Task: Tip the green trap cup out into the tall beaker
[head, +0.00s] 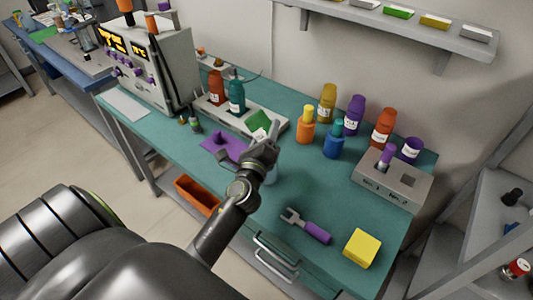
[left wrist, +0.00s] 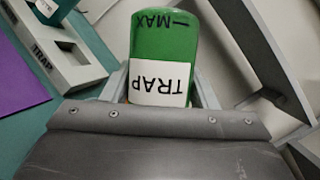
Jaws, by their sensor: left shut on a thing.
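The green trap cup (left wrist: 165,45) fills the upper middle of the left wrist view. Its white TRAP label and MAX mark read upside down there. My left gripper (left wrist: 160,92) is shut on it, with a finger at each side. In the head view the cup (head: 257,120) shows as a green shape beyond my left gripper (head: 268,142), above the bench, and it looks tilted. The cup's contents are hidden. My right gripper is out of view.
A grey rack (head: 213,108) with orange and teal bottles stands behind. Several coloured bottles (head: 327,103) stand to the right, near a grey holder (head: 400,187). A purple mat (head: 222,146), a purple-handled tool (head: 317,232) and a yellow block (head: 362,248) lie on the teal bench.

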